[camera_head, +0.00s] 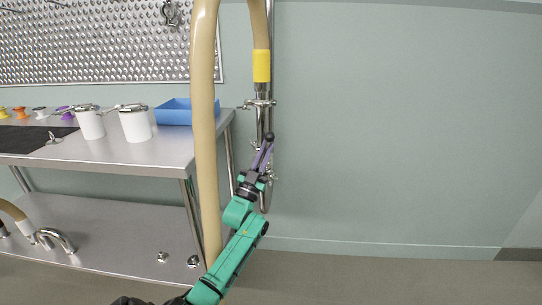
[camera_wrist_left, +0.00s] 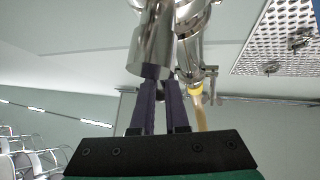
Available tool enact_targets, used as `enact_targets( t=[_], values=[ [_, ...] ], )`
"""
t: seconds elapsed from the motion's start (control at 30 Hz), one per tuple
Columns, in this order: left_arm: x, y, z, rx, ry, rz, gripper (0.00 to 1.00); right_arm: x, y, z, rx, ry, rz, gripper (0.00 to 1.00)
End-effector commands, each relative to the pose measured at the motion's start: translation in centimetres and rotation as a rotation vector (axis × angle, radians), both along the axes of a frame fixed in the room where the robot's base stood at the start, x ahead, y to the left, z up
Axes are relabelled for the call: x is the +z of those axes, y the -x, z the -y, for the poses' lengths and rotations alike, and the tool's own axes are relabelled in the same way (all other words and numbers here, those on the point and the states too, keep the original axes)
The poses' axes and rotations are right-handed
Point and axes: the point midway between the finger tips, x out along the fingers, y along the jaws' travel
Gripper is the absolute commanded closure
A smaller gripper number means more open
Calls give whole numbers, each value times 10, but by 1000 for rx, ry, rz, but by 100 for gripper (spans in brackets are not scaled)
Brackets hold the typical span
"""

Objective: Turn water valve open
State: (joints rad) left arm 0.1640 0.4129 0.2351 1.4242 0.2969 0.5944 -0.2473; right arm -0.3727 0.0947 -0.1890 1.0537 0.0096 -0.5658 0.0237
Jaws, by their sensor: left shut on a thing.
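The water valve sits on an upright steel pipe (camera_head: 262,118) on the wall, below a hose end with a yellow band (camera_head: 261,66). A small dark knob (camera_head: 270,137), which looks like the valve handle's end, shows at my fingertips. My left gripper (camera_head: 267,148) reaches up from below with its purple fingers shut on the valve handle. In the left wrist view the fingers (camera_wrist_left: 162,92) reach up to the steel fittings, and a steel cylinder (camera_wrist_left: 152,48) hides their tips and most of the handle. My right gripper is not in view.
A beige hose (camera_head: 204,130) hangs close to the left of my arm. A steel table (camera_head: 170,152) with white pots (camera_head: 135,126) and a blue tray (camera_head: 174,112) stands at left. The wall and floor at right are clear.

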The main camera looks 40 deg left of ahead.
Motion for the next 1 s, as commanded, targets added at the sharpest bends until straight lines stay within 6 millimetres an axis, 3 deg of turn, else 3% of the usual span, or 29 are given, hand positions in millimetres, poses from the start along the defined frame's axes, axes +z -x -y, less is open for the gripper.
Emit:
enact_targets(
  t=[0.3, 0.83, 0.9, 0.93, 1.0],
  values=[
    [1, 6, -8, 0, 109, 81, 100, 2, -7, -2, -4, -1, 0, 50],
    [1, 7, -9, 1, 129, 94, 100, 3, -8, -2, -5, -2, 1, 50],
    [1, 7, -9, 1, 129, 94, 65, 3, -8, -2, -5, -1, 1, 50],
    [1, 7, -9, 1, 129, 94, 58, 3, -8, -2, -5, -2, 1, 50],
    [1, 7, -9, 0, 128, 95, 58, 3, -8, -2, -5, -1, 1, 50]
  ],
)
